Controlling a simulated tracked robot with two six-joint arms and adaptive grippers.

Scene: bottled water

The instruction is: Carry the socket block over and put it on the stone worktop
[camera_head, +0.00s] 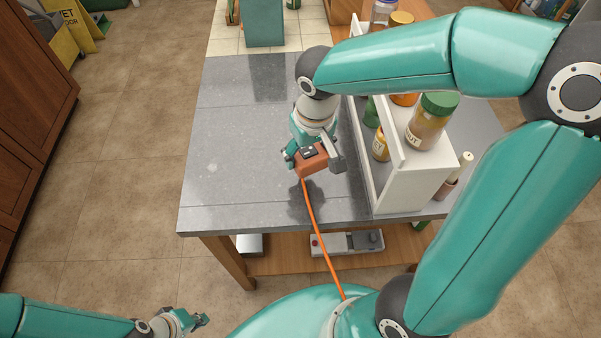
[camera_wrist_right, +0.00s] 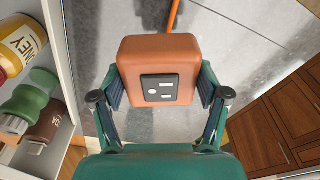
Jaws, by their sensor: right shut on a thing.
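The socket block (camera_head: 311,160) is an orange box with a dark socket panel on top and an orange cable running from it toward my body. My right gripper (camera_head: 314,155) is shut on it, above the grey stone worktop (camera_head: 240,150). In the right wrist view the socket block (camera_wrist_right: 158,60) sits between both fingers of the right gripper (camera_wrist_right: 158,90). A dark shadow lies on the worktop beneath it; I cannot tell how large the gap is. My left gripper (camera_head: 190,321) is low at the bottom left, away from the worktop, small in view.
A white shelf rack (camera_head: 418,180) with jars and bottles stands on the worktop's right side, close to my right gripper. A green-lidded jar (camera_head: 432,120) is on it. The worktop's left and middle are clear. A grey device (camera_head: 346,242) lies on the lower wooden shelf.

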